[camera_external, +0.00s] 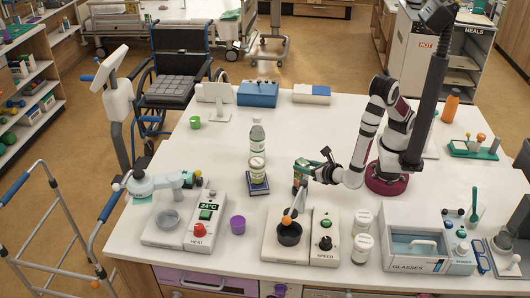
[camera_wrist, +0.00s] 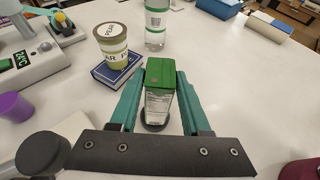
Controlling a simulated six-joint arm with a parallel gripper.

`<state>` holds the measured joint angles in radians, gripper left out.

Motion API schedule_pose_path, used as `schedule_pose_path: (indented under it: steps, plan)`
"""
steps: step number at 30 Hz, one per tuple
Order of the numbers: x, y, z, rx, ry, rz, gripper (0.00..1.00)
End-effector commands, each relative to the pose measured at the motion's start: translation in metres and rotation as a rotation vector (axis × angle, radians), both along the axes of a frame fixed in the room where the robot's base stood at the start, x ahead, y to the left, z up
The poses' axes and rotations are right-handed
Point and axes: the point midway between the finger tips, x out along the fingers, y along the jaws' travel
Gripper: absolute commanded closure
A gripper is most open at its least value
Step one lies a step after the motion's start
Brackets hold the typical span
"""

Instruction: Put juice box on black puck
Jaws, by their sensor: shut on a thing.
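The juice box (camera_wrist: 160,88) has a green top and a pale printed side. It also shows in the external view (camera_external: 299,173), partly covered by my gripper. My gripper (camera_wrist: 160,85) has its green fingers shut on the box, one on each side, and holds it about upright. A dark round edge (camera_wrist: 154,127), seemingly the black puck, shows beneath the box in the wrist view, mostly hidden by it. I cannot tell whether the box touches it. I cannot make out the puck clearly in the external view.
A PEAR jar (camera_wrist: 112,48) stands on a blue book (camera_wrist: 105,75) beside the box, with a clear bottle (camera_external: 257,136) behind it. A stirrer with a black pot (camera_external: 289,235) stands in front of my gripper. A purple cup (camera_external: 238,225) is left of it.

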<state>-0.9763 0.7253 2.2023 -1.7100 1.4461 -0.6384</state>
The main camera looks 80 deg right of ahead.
Motion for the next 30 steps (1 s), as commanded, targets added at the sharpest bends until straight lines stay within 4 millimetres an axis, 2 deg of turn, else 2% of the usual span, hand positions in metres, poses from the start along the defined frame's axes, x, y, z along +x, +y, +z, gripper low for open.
schedule_pose_path:
  steps: [5,6,10,20,23,30]
  plan:
    - [0.000,0.000,-0.003,0.000,0.000,0.000,1.00]
    - [0.000,0.000,-0.002,0.000,0.000,0.000,0.46]
    - [0.000,0.000,-0.002,0.000,0.000,0.000,0.23]
    - [-0.001,0.001,0.002,0.000,0.000,0.001,0.23]
    - [-0.011,0.013,0.008,0.001,-0.002,0.006,0.23]
    - [-0.052,0.054,0.032,0.003,-0.003,0.005,0.23]
